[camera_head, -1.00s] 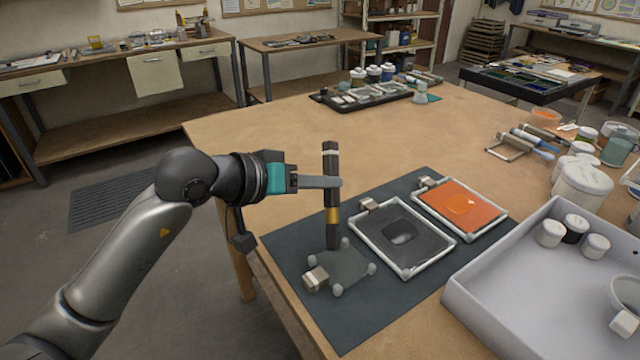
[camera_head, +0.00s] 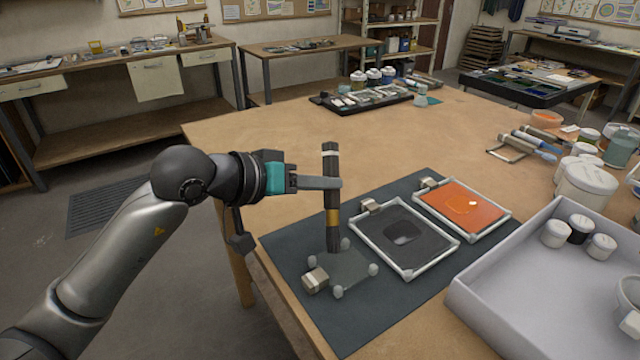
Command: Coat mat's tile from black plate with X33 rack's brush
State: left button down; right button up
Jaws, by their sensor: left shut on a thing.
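My left gripper (camera_head: 325,183) is shut on a dark upright brush (camera_head: 331,160) with a gold band. The brush's lower end is at the far edge of the dark tile (camera_head: 352,270) on the dark mat (camera_head: 335,322); I cannot tell whether it touches. The tile sits between several small grey corner knobs. The black plate (camera_head: 430,252), in a pale frame with a glossy dark patch in it, lies right of the tile. An orange plate (camera_head: 462,205) lies beyond it. My right gripper is not in view, and I cannot make out an X33 label.
A pale tray (camera_head: 520,290) with several small jars stands at the right front. Pale tubs (camera_head: 585,186) and rollers (camera_head: 530,142) lie at the right edge. A dark rack (camera_head: 362,100) of items stands at the back. The table (camera_head: 265,135) left of the rack is clear.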

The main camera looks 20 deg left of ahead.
pick_arm(q)
jog(key=shift+f+b, duration=0.25)
jog(key=shift+b, duration=0.2)
dwell(0.5)
jog(key=shift+s+d+b, duration=0.15)
jog(key=shift+s+d, duration=0.65)
jog(key=shift+d, duration=0.3)
jog(key=shift+s+d+b, duration=0.15)
jog(key=shift+s+d, duration=0.6)
jog(key=shift+d, duration=0.3)
notch_tip(320, 180, up, 5)
jog(key=p, duration=0.2)
jog(key=shift+p, duration=0.35)
